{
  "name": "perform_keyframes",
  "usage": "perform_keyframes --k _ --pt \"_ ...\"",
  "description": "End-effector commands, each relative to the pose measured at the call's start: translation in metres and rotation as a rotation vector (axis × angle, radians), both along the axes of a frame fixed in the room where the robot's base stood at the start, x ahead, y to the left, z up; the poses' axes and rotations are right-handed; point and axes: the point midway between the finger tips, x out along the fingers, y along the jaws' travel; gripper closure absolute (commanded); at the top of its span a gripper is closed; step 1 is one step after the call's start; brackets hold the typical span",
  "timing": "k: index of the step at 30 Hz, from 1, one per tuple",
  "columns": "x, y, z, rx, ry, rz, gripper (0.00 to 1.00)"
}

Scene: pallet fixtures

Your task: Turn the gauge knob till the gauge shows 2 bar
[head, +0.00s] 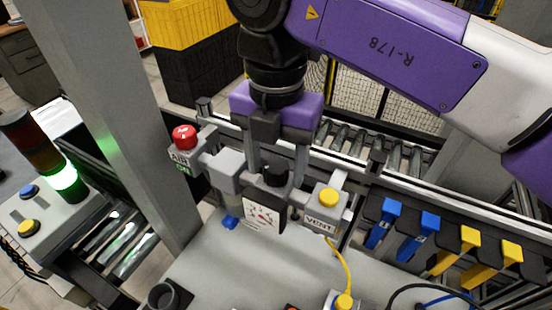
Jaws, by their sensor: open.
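The gauge (264,214) has a white square face with small red and dark marks. Its reading is too small to make out. A black knob (275,175) stands on the dark unit just behind and above the gauge face. My gripper (277,166) points down from above with its jaws open. One finger is on the left of the knob and the other on the right. I cannot tell whether either finger touches the knob. The purple gripper body hides what is directly behind it.
A red button (184,137) on an AIR ON box is left of the gripper. A yellow VENT button (328,197) is close on the right. Blue handles (426,233) and yellow handles (467,241) line the right. A grey post (125,120) rises at left; the front plate is partly clear.

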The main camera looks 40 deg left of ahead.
Motion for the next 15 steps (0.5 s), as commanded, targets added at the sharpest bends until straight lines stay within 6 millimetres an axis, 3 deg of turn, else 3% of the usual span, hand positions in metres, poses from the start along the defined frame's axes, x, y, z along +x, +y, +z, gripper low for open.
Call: perform_keyframes --k 5,14,15 --pt "0.0001 0.0000 -0.0003 0.000 0.000 0.000 0.43" --pt "0.0000 0.0001 0.0000 0.001 0.000 0.000 0.98" --pt "-0.0001 0.0002 0.0001 0.001 0.000 0.000 1.00"
